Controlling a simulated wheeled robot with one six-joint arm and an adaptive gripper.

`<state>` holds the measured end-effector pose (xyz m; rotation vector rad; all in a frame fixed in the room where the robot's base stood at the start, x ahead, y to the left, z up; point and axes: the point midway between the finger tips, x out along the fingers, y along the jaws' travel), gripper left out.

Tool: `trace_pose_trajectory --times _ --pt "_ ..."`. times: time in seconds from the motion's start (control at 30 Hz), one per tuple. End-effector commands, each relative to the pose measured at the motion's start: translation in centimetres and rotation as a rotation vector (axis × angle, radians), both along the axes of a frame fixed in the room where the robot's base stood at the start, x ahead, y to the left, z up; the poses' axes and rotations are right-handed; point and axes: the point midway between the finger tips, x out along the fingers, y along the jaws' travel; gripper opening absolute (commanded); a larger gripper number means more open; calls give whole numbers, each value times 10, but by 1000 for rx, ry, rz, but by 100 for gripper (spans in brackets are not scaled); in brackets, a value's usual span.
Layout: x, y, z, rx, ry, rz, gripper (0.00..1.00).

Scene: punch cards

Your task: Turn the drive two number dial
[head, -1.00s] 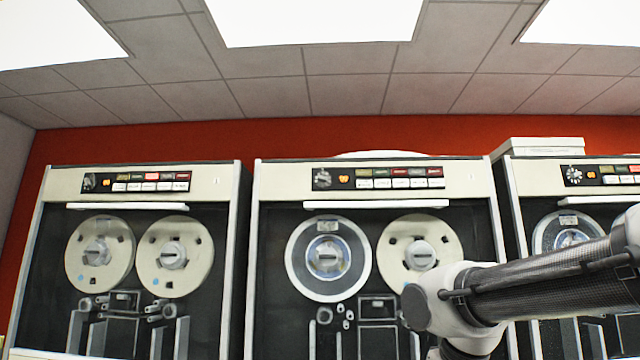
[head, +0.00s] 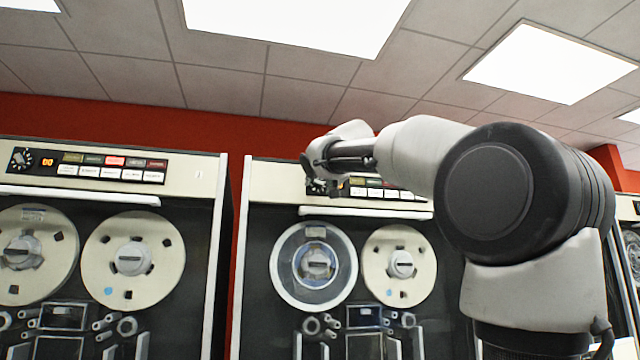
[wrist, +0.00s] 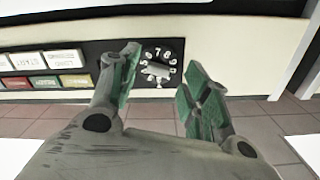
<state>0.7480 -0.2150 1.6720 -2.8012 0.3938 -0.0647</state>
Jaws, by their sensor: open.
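The number dial (wrist: 158,66) is a dark round plate with white numerals around a pale knob. In the wrist view it lies between the fingers of my gripper (wrist: 162,61). The two green-padded fingers are open, one on each side of the knob. A gap shows around the knob, but I cannot tell how deep the fingertips reach. In the head view my gripper (head: 322,184) is at the left end of the control panel on the right-hand tape drive (head: 270,178), and it mostly hides the dial there.
A row of labelled buttons (wrist: 45,70) sits beside the dial on the same panel. A white bar (head: 365,212) juts out below the panel, above the reels. Another tape drive (head: 190,190) with its own dial (head: 20,158) stands to the left.

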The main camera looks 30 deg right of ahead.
Motion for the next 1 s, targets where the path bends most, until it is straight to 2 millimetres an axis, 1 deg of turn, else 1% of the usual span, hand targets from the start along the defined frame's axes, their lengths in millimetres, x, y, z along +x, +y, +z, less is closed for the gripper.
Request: trace_pose_trajectory --times 0.03,0.1,0.2,0.47,0.57,0.7,0.73,1.0 --pt "7 -2 0 0 1 -1 47" --pt "14 -4 0 -1 1 -1 47" --pt "20 -6 0 -1 1 -1 47" --pt "21 -6 -1 -1 1 -1 47" --pt "21 -6 -1 -1 1 -1 31" --pt "21 -6 -1 -1 1 -1 5" --pt "21 -6 -1 -1 1 -1 2" --pt "21 -6 -1 -18 7 0 2"
